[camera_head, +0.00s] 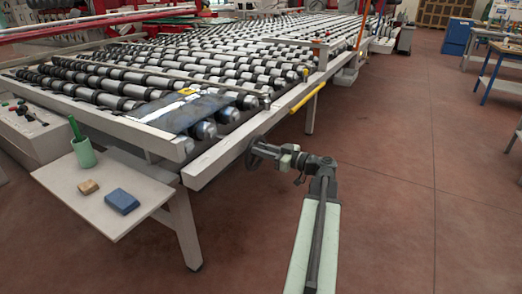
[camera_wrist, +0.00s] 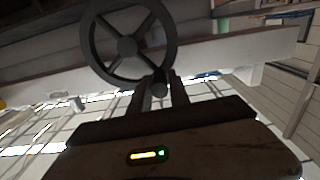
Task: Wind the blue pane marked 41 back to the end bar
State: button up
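A dark blue, see-through pane (camera_head: 183,112) lies flat on the rollers at the near end of the conveyor, with a yellow label (camera_head: 187,91) on it; its number is too small to read. Its near edge is close to the pale end bar (camera_head: 95,115); I cannot tell whether they touch. A dark handwheel (camera_head: 254,153) sits at the conveyor's near right side. It shows large in the wrist view (camera_wrist: 128,45). My gripper (camera_head: 284,160) is at the wheel. In the wrist view its two fingers (camera_wrist: 162,90) stand either side of the wheel's crank knob (camera_wrist: 159,84); contact is unclear.
A side shelf (camera_head: 105,205) at the front left holds a green cup (camera_head: 83,153), a tan block (camera_head: 88,187) and a blue block (camera_head: 122,201). A control box (camera_head: 35,130) stands at the far left. The red floor (camera_head: 400,170) to the right is clear.

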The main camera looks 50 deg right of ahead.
grip_shut()
jog(key=shift+a, duration=0.1)
dwell(1.2)
